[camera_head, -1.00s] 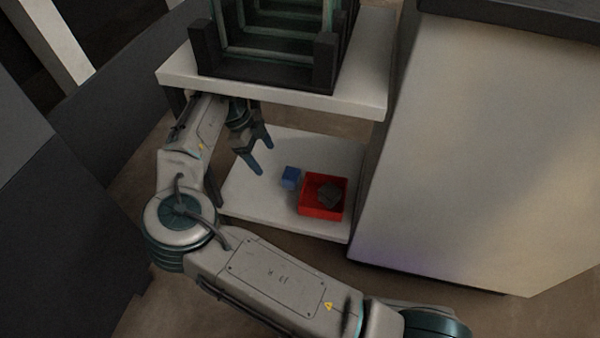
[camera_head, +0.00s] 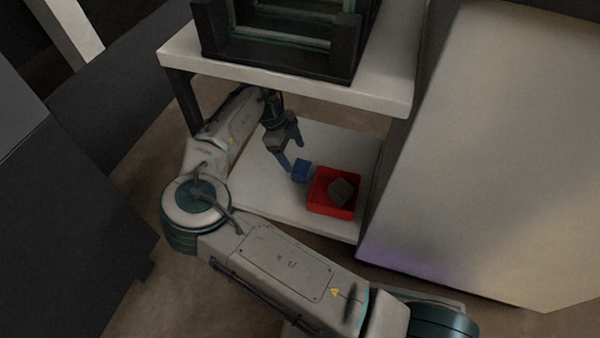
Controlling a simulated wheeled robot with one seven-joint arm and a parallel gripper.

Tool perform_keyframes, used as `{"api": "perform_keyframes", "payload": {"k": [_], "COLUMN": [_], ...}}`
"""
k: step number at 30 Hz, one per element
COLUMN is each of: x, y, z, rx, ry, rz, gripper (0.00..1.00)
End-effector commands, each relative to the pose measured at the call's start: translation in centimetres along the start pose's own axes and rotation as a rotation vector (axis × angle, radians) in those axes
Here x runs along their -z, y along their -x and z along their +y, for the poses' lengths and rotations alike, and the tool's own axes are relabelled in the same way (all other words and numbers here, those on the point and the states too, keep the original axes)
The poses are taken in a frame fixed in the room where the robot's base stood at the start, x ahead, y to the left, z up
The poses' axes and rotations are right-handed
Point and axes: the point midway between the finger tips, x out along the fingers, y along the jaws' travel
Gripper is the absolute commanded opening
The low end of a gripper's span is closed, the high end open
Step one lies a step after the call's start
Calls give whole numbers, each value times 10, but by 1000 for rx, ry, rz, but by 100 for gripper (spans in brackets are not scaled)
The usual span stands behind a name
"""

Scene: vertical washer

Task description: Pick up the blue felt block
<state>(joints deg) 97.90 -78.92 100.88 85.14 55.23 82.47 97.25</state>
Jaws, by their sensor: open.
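The blue felt block (camera_head: 301,171) is a small blue cube on the white lower shelf (camera_head: 262,195), just left of a red tray. My gripper (camera_head: 292,158) is open and points down over the lower shelf. Its fingers are close to the block, at its upper left in the picture. One finger appears beside the block's left edge; I cannot tell whether it touches. Nothing shows between the fingers.
The red tray (camera_head: 317,205) holds a grey block (camera_head: 341,190). The white upper shelf (camera_head: 370,92) overhangs the arm and carries a dark rack (camera_head: 279,48). A large pale cabinet (camera_head: 480,150) stands at the right. The lower shelf's front left is bare.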

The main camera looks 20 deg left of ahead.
Motion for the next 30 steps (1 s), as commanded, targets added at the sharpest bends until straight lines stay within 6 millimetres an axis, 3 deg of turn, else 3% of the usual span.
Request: {"api": "perform_keyframes", "payload": {"k": [5,15,23,28,30], "x": [-1,-1,0,0,0], "y": [-9,-53,-54,-54,-54], "z": [1,-1,-1,-1,-1], "rx": [0,1,2,2,2], "ry": [3,4,5,5,5], "rz": [1,1,0,0,0], "gripper": [76,76,76,29,28]}}
